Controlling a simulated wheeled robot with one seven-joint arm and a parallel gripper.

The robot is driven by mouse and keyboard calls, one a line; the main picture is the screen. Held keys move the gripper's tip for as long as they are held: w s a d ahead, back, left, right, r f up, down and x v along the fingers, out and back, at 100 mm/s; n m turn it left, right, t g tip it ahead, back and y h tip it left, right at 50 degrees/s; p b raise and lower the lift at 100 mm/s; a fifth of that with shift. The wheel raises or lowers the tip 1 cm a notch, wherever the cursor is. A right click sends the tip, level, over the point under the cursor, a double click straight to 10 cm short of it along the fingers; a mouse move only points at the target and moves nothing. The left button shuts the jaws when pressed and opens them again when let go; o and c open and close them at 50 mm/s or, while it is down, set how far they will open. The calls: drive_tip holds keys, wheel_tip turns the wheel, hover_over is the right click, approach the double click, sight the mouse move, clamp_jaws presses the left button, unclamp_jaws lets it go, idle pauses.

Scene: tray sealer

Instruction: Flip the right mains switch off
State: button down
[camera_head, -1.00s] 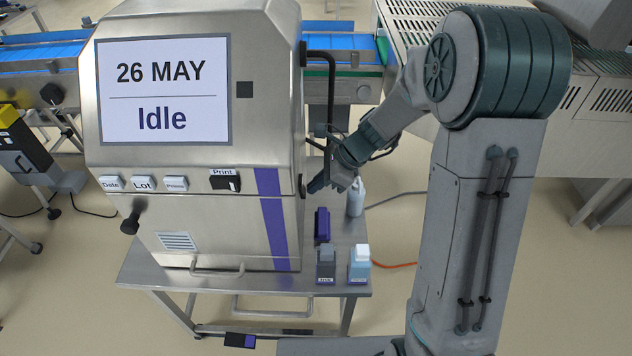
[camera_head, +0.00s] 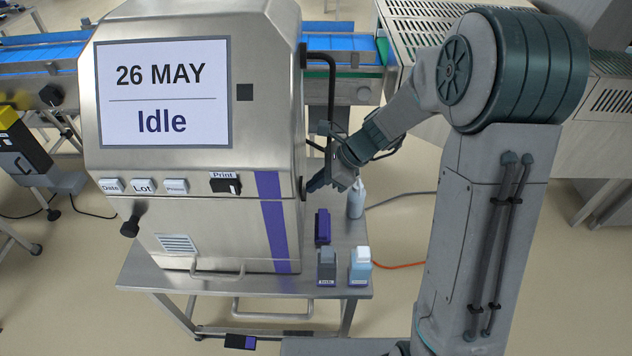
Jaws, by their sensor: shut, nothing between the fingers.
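The tray printer cabinet (camera_head: 200,255) is a steel box with a screen (camera_head: 165,92) reading "26 MAY" and "Idle". A small dark part (camera_head: 302,188) sits on its right edge. It could be the right mains switch, but I see it edge-on and cannot tell its position. My gripper (camera_head: 315,186) is shut and empty. It points left at the cabinet's right side, with its dark fingertips close to that part. I cannot tell if they touch. The cabinet's right face is mostly hidden from this view.
The front has a black Print switch (camera_head: 226,186), labelled buttons (camera_head: 142,186) and a black knob (camera_head: 131,226). A black hose (camera_head: 331,85) runs beside the cabinet. Bottles (camera_head: 360,267) and a purple-and-black item (camera_head: 322,227) stand below my gripper on the steel table (camera_head: 200,283).

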drive_tip(key=shift+r, duration=0.1)
drive_tip(key=d+f+v, duration=0.1)
drive_tip(key=v, duration=1.2)
drive_tip(key=shift+d+f, duration=0.2)
drive_tip(key=shift+d, duration=0.1)
drive_tip(key=s+d+r+n+t+h, duration=0.1)
drive_tip(key=s+d+r+n+h, duration=0.1)
drive_tip(key=s+n, duration=0.7)
drive_tip(key=s+d+r+n+t+h, duration=0.1)
drive_tip(key=s+d+n+h, duration=0.3)
drive_tip(key=s+n, duration=0.5)
drive_tip(key=shift+s+r+t+h, duration=0.35)
drive_tip(key=shift+s+t+h, duration=0.15)
drive_tip(key=shift+t+h, duration=0.4)
drive_tip(key=shift+a, duration=0.1)
